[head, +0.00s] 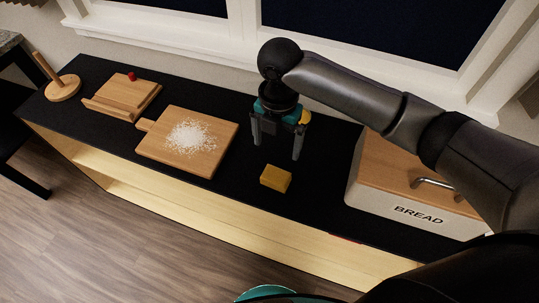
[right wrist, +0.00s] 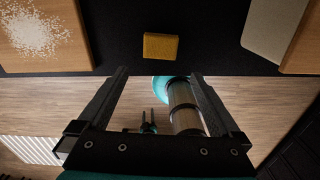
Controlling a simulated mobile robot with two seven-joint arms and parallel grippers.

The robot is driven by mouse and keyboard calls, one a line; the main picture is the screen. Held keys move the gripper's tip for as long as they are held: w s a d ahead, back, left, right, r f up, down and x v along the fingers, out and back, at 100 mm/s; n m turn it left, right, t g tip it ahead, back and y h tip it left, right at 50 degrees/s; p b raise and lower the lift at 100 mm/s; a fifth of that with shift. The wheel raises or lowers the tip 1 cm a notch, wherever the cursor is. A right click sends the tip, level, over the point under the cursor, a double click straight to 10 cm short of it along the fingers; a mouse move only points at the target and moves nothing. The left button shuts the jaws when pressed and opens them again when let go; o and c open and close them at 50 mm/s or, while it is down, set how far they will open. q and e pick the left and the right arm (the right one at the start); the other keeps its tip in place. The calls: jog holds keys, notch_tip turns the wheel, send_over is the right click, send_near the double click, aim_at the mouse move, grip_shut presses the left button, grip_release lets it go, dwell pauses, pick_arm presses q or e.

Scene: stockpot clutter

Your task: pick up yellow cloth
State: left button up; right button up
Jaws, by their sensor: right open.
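The yellow cloth (head: 276,178) looks like a small, thick, folded block. It lies flat on the black counter top (head: 225,205), near the front edge, between the cutting board and the bread box. It also shows in the right wrist view (right wrist: 160,46), beyond the fingertips and about centred between them. My right gripper (head: 276,152) is open and empty, pointing down above the counter, just behind the cloth in the head view and apart from it. A small two-pronged dark shape in the right wrist view may be my left gripper (right wrist: 148,118); it is too small to judge.
A cutting board (head: 219,143) with white grains (head: 190,137) lies left of the cloth. The bread box (head: 372,200) stands to the right. A wooden stand with a red ball (head: 131,76) and a wooden holder (head: 62,88) are far left. The counter around the cloth is bare.

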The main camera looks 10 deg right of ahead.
jog(key=b, duration=0.1)
send_over(275, 178)
jog(key=f, duration=0.6)
jog(key=shift+w+d+f, duration=0.15)
jog(key=shift+w+f, duration=0.1)
jog(key=shift+f, duration=0.15)
notch_tip(275, 178, down, 2)
jog(key=shift+w+f+b, duration=0.1)
jog(key=shift+f+b, duration=0.15)
jog(key=shift+b, duration=0.15)
jog(key=shift+f, duration=0.9)
jog(key=f, duration=0.1)
jog(key=f+b, duration=0.1)
jog(key=f, duration=0.1)
jog(key=shift+s+a+f, duration=0.2)
jog(key=shift+s+f, duration=0.05)
jog(key=shift+s, duration=0.1)
jog(key=shift+f, duration=0.2)
pick_arm(q)
jog(key=shift+g, duration=0.3)
jog(key=s+f, duration=0.3)
jog(key=shift+a, duration=0.1)
pick_arm(e)
jog(key=shift+c, duration=0.2)
pick_arm(q)
jog(key=shift+s, duration=0.15)
pick_arm(e)
jog(key=c, duration=1)
